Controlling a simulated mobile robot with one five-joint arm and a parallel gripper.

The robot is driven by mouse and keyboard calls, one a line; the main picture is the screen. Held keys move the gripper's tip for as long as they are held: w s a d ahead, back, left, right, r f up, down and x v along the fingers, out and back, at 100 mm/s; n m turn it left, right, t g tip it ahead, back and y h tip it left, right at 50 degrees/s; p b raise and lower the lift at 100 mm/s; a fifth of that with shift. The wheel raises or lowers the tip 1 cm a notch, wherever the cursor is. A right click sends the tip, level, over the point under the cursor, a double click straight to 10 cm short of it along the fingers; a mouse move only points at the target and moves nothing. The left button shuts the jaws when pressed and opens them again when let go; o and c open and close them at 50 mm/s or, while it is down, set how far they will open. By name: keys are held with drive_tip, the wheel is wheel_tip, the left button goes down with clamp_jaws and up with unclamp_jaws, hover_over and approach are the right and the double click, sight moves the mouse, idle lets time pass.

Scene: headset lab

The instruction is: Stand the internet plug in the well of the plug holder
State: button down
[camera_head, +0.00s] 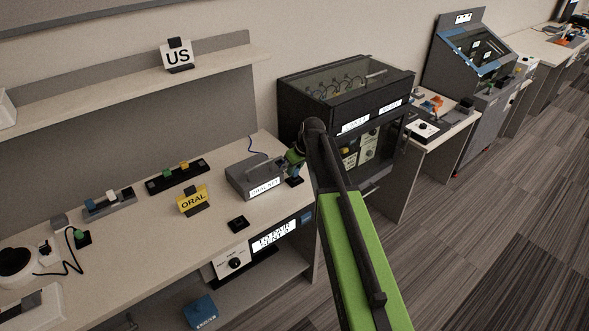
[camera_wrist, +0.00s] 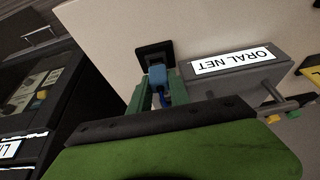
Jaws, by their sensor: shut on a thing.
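The internet plug (camera_wrist: 157,75) is a small blue block with a blue cable below it in the wrist view. My gripper (camera_wrist: 161,83) has its green fingers shut on either side of it. The plug holder (camera_wrist: 146,50) is a black square block just beyond the plug, which overlaps it in that view. I cannot tell whether the plug is in the well or above it. In the head view my gripper (camera_head: 295,159) is at the right end of the table, above the black holder (camera_head: 294,181); the plug is largely hidden there.
The grey ORAL NET box (camera_head: 248,174) stands close to the left of my gripper, with a blue cable behind it. A yellow ORAL sign (camera_head: 193,200) and a black square block (camera_head: 238,223) are further left. A dark cabinet (camera_head: 345,90) stands close to the right.

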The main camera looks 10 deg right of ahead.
drive_tip(key=shift+f+b, duration=0.6)
drive_tip(key=shift+f, duration=0.1)
drive_tip(key=c, duration=1.1)
unclamp_jaws()
drive_tip(key=shift+c, duration=0.2)
drive_tip(key=shift+r, duration=0.1)
drive_tip(key=p+v, duration=1.6)
drive_tip(key=v, duration=0.1)
drive_tip(key=shift+r, duration=0.15)
drive_tip(key=shift+d, duration=0.1)
